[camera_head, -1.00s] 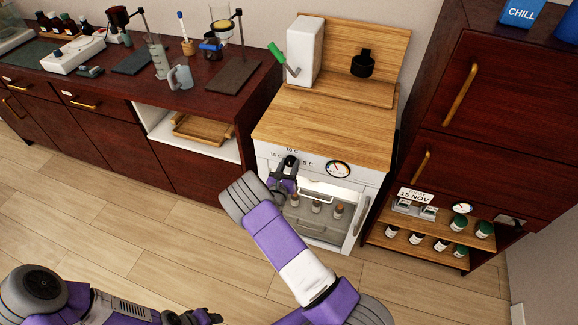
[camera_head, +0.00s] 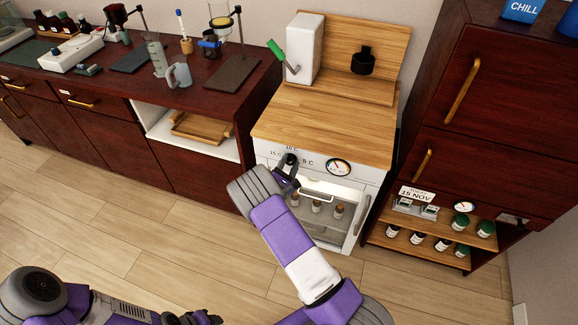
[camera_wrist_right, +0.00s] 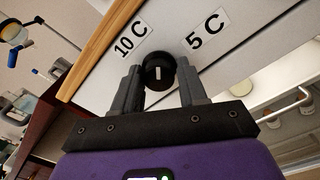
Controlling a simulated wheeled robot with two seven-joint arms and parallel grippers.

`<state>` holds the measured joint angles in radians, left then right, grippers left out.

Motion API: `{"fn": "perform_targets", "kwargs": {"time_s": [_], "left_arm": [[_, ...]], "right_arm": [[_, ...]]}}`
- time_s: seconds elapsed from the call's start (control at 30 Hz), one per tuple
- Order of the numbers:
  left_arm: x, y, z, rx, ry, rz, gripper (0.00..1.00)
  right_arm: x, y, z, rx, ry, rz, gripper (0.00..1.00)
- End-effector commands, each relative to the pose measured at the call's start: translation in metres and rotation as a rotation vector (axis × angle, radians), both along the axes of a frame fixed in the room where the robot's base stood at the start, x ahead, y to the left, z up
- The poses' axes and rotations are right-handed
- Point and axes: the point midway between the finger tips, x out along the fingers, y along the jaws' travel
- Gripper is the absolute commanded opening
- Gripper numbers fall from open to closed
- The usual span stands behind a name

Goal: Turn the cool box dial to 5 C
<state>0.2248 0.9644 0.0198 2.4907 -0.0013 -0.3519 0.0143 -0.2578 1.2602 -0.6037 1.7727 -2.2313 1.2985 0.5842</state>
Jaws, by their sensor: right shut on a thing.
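The cool box (camera_head: 272,165) is a white cabinet with a wooden top, a see-through door and temperature labels on its front. Its dial (camera_wrist_right: 158,71) is a round black knob with a white mark, below and between the labels 10 C (camera_wrist_right: 132,38) and 5 C (camera_wrist_right: 208,30) in the wrist view. My right gripper (camera_head: 290,163) is shut on the dial, one finger on each side; it also shows in the wrist view (camera_wrist_right: 160,84). In the head view it largely hides the dial. My left gripper (camera_head: 205,317) is low at the bottom edge, away from the cool box.
A round gauge (camera_head: 338,167) sits right of the dial. The door handle (camera_head: 362,215) stands out at the right, with bottles (camera_head: 316,206) behind the door. A dark cabinet with a date card (camera_head: 416,194) is at the right. The floor in front is clear.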

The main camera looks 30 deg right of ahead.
Motion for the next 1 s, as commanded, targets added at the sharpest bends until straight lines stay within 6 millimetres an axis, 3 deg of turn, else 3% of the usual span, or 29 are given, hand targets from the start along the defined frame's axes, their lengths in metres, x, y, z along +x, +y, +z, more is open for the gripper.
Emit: {"fn": "perform_targets", "kwargs": {"time_s": [0.13, 0.5, 1.0], "left_arm": [[0.0, 0.0, -0.009, 0.0, 0.0, 0.0, 0.43], [0.0, 0.0, -0.029, 0.0, 0.0, 0.0, 0.43], [0.0, 0.0, -0.042, 0.0, 0.0, 0.0, 0.43]], "right_arm": [[0.002, 0.001, 0.0, 0.089, -0.112, 0.003, 0.06], [0.003, 0.0, 0.001, 0.291, -0.354, 0.005, 0.06], [0.003, -0.001, 0.004, 0.416, -0.508, 0.005, 0.06]]}}
